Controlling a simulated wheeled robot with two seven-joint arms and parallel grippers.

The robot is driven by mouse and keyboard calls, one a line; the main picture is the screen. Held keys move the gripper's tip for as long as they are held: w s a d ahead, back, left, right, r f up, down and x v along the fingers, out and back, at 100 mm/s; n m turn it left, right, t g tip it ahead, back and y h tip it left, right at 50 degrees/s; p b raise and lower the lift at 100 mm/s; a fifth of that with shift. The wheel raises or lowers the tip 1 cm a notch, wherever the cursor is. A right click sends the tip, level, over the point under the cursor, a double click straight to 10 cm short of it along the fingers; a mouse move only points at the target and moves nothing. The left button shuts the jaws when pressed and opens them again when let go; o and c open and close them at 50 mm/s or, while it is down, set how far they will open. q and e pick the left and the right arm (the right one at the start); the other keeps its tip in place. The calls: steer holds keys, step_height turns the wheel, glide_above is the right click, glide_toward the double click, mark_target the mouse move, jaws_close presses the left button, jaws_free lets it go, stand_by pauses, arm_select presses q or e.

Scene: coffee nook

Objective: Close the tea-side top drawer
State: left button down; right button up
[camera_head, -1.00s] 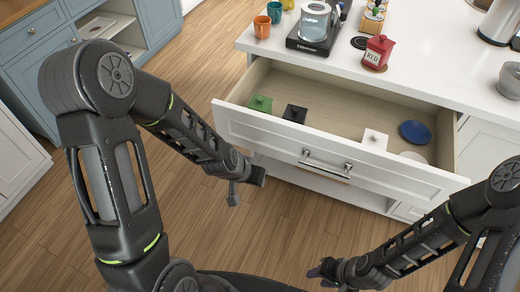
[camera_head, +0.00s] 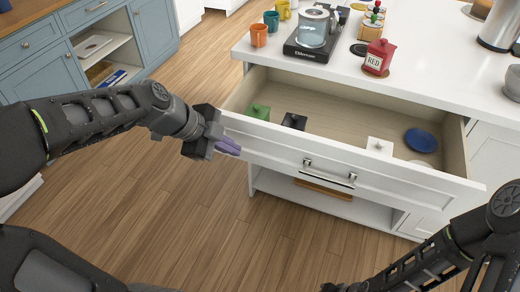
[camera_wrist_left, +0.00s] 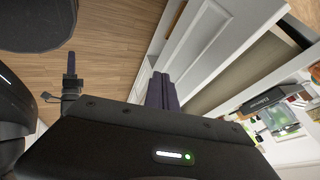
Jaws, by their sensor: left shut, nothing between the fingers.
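The tea-side top drawer (camera_head: 270,143) is white and stands pulled out from the counter in the head view. Inside it are a green canister (camera_head: 259,112), a black canister (camera_head: 294,121), a white canister (camera_head: 380,146) and a dark blue dish (camera_head: 421,140). A metal bar handle (camera_head: 329,173) is on its front. My left gripper (camera_head: 230,146) is shut and empty, with purple fingertips at the left end of the drawer front; I cannot tell whether they touch it. The drawer front (camera_wrist_left: 205,40) also shows in the left wrist view beside the fingers (camera_wrist_left: 161,92). My right gripper (camera_head: 328,288) is mostly cut off at the bottom edge.
The white countertop (camera_head: 445,85) above holds a kettle on a black base (camera_head: 308,49), cups and a red tin (camera_head: 379,57). An open shelf (camera_head: 300,200) lies below the drawer. Wooden floor (camera_head: 150,200) is free at the left. Blue cabinets (camera_head: 50,70) stand behind.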

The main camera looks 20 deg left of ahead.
arm_select(q)
steer(key=shift+f, duration=0.1)
glide_toward(269, 155)
step_height(269, 155, down, 3)
steer(key=s+d, duration=0.2)
steer(key=s, duration=0.1)
steer(key=w, duration=0.1)
steer(key=w+p, duration=0.1)
steer(key=w, duration=0.2)
steer(key=shift+d+f, duration=0.1)
steer(key=shift+f, duration=0.25)
steer(key=shift+w+f+p, duration=0.1)
steer(key=shift+w+p, duration=0.25)
steer(key=shift+w, duration=0.1)
steer(key=shift+w, duration=0.15)
